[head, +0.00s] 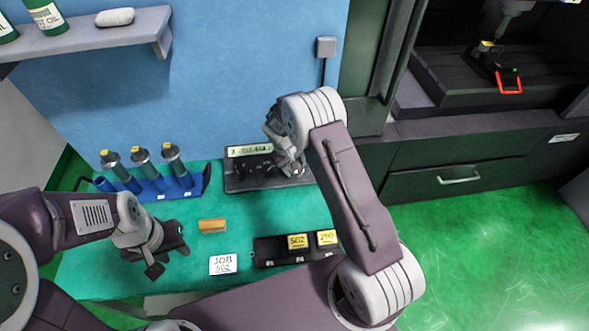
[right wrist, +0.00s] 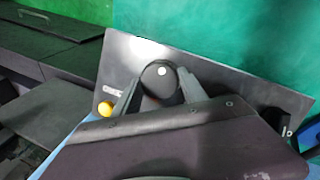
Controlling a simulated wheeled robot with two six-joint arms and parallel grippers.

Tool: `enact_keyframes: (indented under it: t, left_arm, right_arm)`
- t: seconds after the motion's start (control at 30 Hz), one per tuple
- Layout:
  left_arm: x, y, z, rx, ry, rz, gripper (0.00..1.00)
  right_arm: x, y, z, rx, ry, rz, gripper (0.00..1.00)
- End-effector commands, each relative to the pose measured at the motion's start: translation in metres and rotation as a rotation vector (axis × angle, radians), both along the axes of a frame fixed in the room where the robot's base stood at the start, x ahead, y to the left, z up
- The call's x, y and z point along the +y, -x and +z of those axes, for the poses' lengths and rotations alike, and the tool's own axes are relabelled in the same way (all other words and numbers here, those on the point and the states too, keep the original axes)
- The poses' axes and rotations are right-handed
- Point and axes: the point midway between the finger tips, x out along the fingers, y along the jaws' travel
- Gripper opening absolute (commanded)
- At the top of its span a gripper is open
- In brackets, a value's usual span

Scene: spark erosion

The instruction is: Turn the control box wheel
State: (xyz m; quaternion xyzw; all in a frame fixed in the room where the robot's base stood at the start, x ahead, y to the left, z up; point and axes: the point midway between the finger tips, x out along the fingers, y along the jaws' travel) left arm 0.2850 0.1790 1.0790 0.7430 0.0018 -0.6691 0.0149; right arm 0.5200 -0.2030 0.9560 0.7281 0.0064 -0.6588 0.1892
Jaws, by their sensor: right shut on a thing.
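The control box (head: 236,183) is a dark panel with a pale readout (head: 249,151) at the back of the green bench. Its digits are too small to read surely. My right gripper (head: 293,170) is over the box's right part. In the right wrist view, the gripper (right wrist: 160,92) is shut on the black round wheel (right wrist: 160,74), one finger on each side. The wheel has a white dot on its face. A yellow knob (right wrist: 105,108) sits at the box's edge. My left gripper (head: 168,262) is open and empty over the bench's front left.
A blue rack (head: 158,187) with several grey cylinders stands at the back left. A brown block (head: 212,226), a "JOB 502" card (head: 223,265) and a black tray (head: 266,253) with yellow tagged blocks lie in front. The machine (head: 480,125) stands right.

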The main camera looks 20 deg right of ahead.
Motion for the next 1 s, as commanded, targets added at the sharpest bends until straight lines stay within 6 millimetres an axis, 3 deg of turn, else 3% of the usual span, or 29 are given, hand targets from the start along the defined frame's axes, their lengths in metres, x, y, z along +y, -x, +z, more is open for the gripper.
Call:
enact_keyframes:
  t: [0.03,0.5,1.0]
  left_arm:
    - [0.000,0.000,-0.009,0.000,0.000,0.000,0.36]
    - [0.000,0.000,-0.041,0.000,0.000,0.000,0.36]
    - [0.000,0.000,-0.055,0.000,0.000,0.000,0.36]
  right_arm:
    - [0.001,0.005,-0.009,0.018,0.017,0.038,0.09]
    - [0.000,0.006,-0.009,0.047,0.162,0.404,0.10]
    - [0.000,0.007,-0.007,0.062,0.228,0.577,0.09]
